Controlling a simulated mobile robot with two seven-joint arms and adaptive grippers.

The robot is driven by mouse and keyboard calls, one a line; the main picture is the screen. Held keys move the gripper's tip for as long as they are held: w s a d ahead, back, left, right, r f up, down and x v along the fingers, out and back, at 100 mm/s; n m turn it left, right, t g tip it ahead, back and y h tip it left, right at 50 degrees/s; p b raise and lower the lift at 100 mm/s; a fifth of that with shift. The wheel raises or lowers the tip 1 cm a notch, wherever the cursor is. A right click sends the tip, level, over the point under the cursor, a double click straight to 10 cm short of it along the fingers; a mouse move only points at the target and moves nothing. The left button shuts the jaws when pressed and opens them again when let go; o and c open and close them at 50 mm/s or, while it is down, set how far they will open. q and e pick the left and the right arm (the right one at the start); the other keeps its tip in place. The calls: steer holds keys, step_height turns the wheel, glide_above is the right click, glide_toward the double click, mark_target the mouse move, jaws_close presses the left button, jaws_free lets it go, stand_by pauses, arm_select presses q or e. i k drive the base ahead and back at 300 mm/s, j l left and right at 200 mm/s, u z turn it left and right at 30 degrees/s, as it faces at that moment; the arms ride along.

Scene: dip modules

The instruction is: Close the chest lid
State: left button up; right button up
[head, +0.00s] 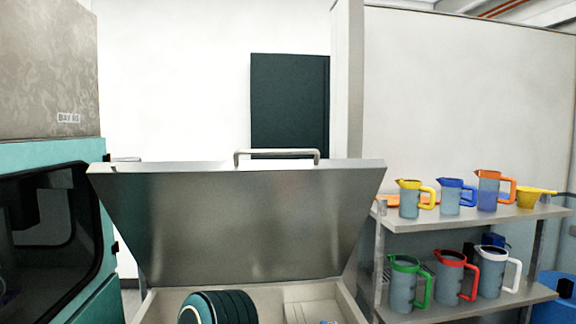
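The chest (270,291) stands in front of me, at the bottom middle of the head view. Its steel lid (240,222) is raised and tilted, with its inner face towards me. A bar handle (277,154) shows at the lid's top edge. Inside the chest lies a dark ribbed round object with a teal and white face (205,306). A pale divided part and a small bluish item show at the right inside. The chest's lower part is cut off by the frame. Neither of my grippers is in view.
A teal machine with a dark window (45,235) stands close on the left. A metal shelf (480,222) with several coloured-handled jugs stands close on the right. A blue bin (556,298) is at the far right. A dark panel (289,105) is on the wall behind.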

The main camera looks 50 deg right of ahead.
mark_target(246, 231)
steer(key=z, duration=1.4)
steer(key=l+z, duration=0.25)
steer(key=l, duration=0.35)
steer(key=l+z, duration=0.25)
steer(key=l, duration=0.35)
